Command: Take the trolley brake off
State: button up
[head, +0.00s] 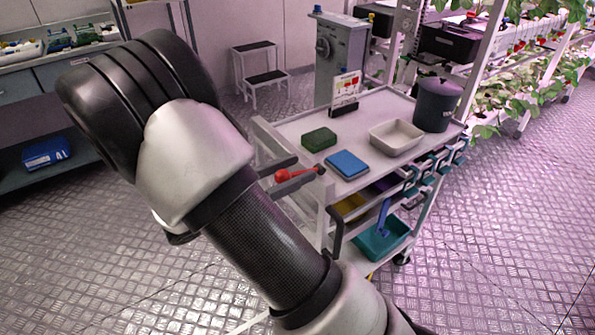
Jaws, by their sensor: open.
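The trolley (293,128) is a pale cart with a flat top, standing right of the middle of the head view. A red lever (290,176) with a rounded red end and a dark pivot shows at its near left end; I take it to be the brake lever. My arm reaches across from the lower middle and bends back at the upper left. My gripper (305,167) is open, with one dark finger above the red lever and one below it in the picture. I cannot tell whether either finger touches it.
On the trolley top are a green block (319,138), a blue pad (347,164), a white tray (397,136) and a dark lidded bin (437,105). A step stool (263,77) and a grey machine (341,55) stand behind. The floor at right is clear.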

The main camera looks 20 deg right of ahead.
jog(key=shift+w+d, duration=0.15)
jog(key=shift+d, duration=0.4)
grip_shut()
